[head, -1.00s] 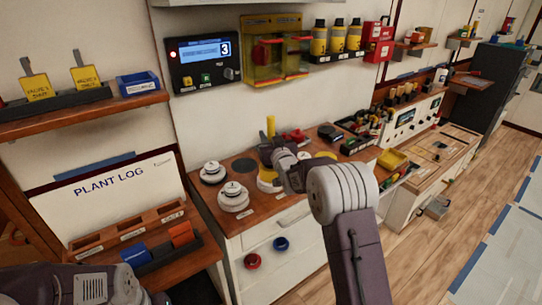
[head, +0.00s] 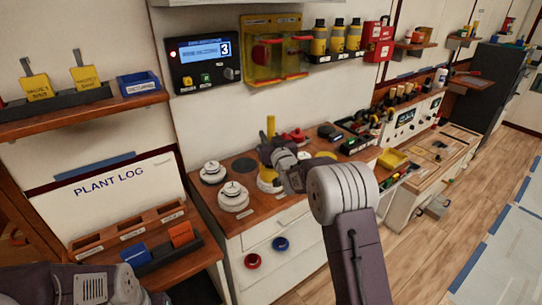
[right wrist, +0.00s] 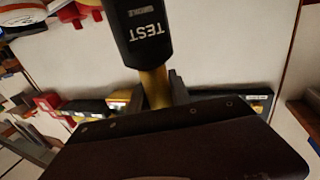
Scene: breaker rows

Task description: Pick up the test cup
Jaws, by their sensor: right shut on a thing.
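The test cup (right wrist: 148,35) shows in the right wrist view as a black head lettered TEST, upside down, on a yellow stem. My right gripper (right wrist: 157,90) is shut on the yellow stem, just below the black head. In the head view my right gripper (head: 268,156) is over the wooden counter top, and a yellow upright piece (head: 270,126) stands out above it. The gripper and wrist hide much of what is there. Of my left arm only a part shows at the bottom left; its gripper is out of view.
Two white stacked round pieces (head: 233,196) stand on the counter (head: 262,213) left of my right gripper. A wall panel (head: 205,62) and yellow case (head: 275,50) hang behind. Open floor lies right.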

